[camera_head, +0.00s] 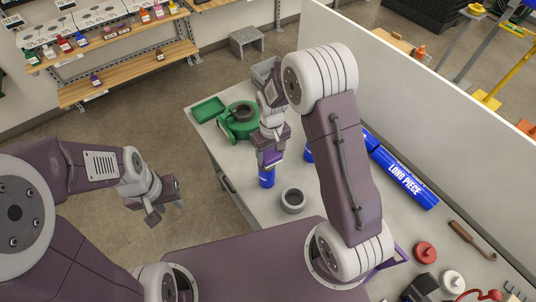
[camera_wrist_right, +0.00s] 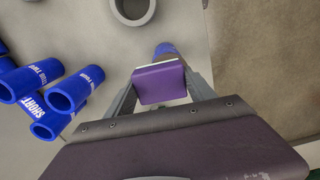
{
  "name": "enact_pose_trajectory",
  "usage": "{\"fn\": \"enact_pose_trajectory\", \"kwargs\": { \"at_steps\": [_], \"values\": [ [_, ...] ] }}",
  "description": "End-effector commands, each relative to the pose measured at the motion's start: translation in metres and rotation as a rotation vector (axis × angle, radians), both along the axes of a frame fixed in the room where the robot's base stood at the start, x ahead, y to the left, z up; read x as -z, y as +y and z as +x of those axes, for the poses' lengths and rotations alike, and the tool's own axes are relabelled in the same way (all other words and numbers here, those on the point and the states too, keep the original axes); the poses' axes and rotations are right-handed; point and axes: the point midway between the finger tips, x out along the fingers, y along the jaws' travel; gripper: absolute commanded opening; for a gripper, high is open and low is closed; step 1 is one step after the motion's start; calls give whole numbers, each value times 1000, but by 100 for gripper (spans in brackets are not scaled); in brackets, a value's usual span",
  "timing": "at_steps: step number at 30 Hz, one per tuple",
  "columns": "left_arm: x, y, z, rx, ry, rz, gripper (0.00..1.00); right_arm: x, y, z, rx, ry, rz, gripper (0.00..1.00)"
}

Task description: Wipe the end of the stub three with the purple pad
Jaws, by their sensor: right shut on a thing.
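My right gripper (camera_head: 270,157) is shut on the purple pad (camera_wrist_right: 160,84), which lies between its two fingers in the right wrist view. A blue pipe piece (camera_head: 267,178) stands directly below the pad near the table's left edge. Its blue also shows just beyond the pad in the right wrist view (camera_wrist_right: 165,48). The pad hides most of it there, so I cannot read its label or tell whether the pad touches its end. My left gripper (camera_head: 163,207) is empty, with its fingers apart, over the floor left of the table.
A grey ring (camera_head: 292,199) sits on the table (camera_head: 238,160) near the blue piece. Several blue pipes (camera_wrist_right: 75,88) lie close together beside the right gripper. The long blue pipe (camera_head: 404,180) lies by the white partition.

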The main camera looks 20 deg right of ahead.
Motion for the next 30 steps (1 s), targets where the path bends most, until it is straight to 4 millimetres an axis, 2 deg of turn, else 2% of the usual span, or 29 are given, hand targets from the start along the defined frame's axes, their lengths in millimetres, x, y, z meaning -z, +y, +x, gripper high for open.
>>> {"fn": "enact_pose_trajectory", "kwargs": {
  "at_steps": [5,18,23,30],
  "values": [
    [0,0,0,0,0,0,36,0,3,-1,-1,0,0,30],
    [-2,0,0,0,0,0,36,2,30,-8,-2,0,0,30],
    [-2,0,0,0,0,0,36,2,28,-8,0,0,0,30],
    [-3,0,0,0,0,0,36,3,13,-4,2,0,0,30]
  ]
}}
